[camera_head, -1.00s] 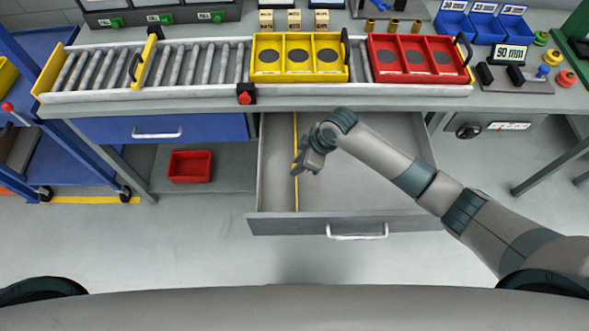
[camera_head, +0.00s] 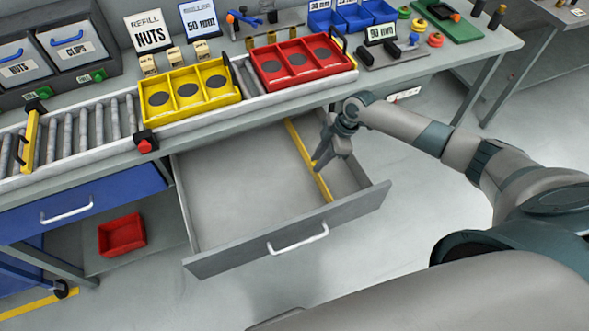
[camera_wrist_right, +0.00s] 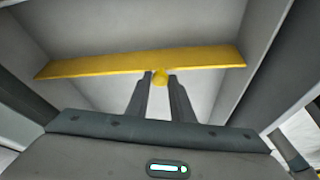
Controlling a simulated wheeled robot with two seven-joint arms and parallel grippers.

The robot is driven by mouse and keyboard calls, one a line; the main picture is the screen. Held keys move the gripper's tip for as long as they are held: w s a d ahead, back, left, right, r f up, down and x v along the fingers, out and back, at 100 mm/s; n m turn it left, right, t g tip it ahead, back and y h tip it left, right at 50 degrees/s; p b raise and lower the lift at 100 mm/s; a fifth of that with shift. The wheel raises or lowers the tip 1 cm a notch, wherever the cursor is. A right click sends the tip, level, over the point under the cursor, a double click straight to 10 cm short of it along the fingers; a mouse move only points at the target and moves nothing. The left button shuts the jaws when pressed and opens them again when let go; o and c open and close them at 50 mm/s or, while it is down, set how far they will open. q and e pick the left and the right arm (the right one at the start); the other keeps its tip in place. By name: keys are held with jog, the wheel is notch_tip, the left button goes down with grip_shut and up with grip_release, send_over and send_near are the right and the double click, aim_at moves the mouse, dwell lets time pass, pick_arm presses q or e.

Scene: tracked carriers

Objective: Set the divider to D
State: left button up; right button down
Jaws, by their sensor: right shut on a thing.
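The yellow divider (camera_head: 303,148) stands in the open grey drawer (camera_head: 225,262), running front to back in its right part. In the right wrist view the divider (camera_wrist_right: 90,67) crosses the drawer, with a small round yellow knob (camera_wrist_right: 160,78) on it. My right gripper (camera_head: 322,165) reaches down into the drawer at the divider. In the right wrist view its two fingers (camera_wrist_right: 160,82) are shut on the knob. No letter D or other position mark can be made out in the drawer. My left gripper is not in view.
Above the drawer, a roller conveyor (camera_head: 90,128) carries a yellow tray (camera_head: 190,108) and a red tray (camera_head: 310,81). A red button (camera_head: 146,146) sits on its front edge. A red bin (camera_head: 122,235) lies on the shelf at lower left. The drawer floor left of the divider is bare.

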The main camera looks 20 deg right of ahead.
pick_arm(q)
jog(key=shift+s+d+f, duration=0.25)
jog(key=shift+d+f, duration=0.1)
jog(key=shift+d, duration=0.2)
pick_arm(e)
jog(key=d, duration=0.2)
jog(key=shift+d, duration=0.3)
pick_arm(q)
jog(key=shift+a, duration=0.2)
pick_arm(e)
jog(key=c, duration=1.5)
grip_release()
jog(key=shift+d, duration=0.1)
jog(key=shift+c, duration=0.2)
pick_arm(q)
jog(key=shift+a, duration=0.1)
pick_arm(e)
jog(key=shift+r, duration=0.1)
pick_arm(q)
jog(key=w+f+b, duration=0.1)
jog(key=b, duration=0.1)
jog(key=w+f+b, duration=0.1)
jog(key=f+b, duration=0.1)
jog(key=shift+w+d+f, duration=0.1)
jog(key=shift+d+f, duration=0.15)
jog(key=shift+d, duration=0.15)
pick_arm(e)
jog(key=v, duration=1.7)
